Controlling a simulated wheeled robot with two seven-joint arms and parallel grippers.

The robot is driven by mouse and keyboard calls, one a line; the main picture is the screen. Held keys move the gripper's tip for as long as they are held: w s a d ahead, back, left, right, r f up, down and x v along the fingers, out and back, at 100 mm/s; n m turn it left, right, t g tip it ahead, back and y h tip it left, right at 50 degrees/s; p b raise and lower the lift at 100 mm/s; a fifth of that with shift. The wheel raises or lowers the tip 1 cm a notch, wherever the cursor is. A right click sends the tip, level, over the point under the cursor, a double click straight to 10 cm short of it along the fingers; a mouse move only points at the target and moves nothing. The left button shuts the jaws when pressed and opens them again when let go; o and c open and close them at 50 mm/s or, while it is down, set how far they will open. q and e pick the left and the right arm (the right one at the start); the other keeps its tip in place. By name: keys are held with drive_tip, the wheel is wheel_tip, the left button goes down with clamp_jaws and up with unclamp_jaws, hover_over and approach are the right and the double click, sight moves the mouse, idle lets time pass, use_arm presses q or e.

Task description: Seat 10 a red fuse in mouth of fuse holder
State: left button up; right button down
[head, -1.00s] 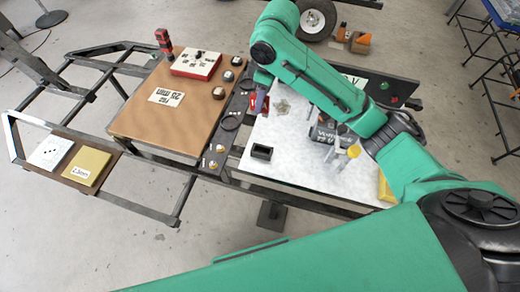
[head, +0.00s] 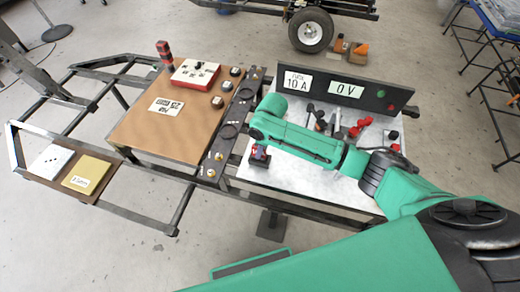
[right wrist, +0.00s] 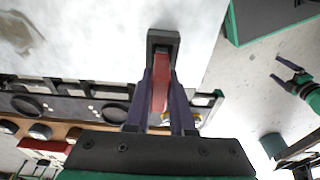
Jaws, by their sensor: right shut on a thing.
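The red fuse (right wrist: 160,85) is between the two dark fingers of my right gripper (right wrist: 160,82), which is shut on it. In the head view the right gripper (head: 259,152) points down at the near left part of the white table. The black fuse holder (right wrist: 163,35) lies directly beyond the fingertips, and in the head view its dark body (head: 260,165) shows just under them. The fuse's far end overlaps the holder's mouth; I cannot tell how deep it sits. My left gripper (right wrist: 276,69) shows empty with fingers apart at the right of the wrist view.
A black panel (head: 345,92) with "FUSE 10 A" and "0 V" signs stands at the table's back. Several red and dark items lie before it, partly behind my arm. A brown board (head: 150,130) with a red-and-white box (head: 196,72) is at left.

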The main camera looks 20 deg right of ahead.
drive_tip(key=shift+f, duration=0.2)
drive_tip(key=shift+f, duration=0.15)
drive_tip(key=shift+f, duration=0.25)
drive_tip(key=c, duration=0.8)
unclamp_jaws()
drive_tip(key=shift+o, duration=0.2)
wheel_tip(320, 180, up, 13)
drive_tip(key=s+d, duration=0.1)
drive_tip(key=shift+d+p, duration=0.25)
drive_tip(key=shift+p, duration=0.05)
drive_tip(key=shift+r, duration=0.1)
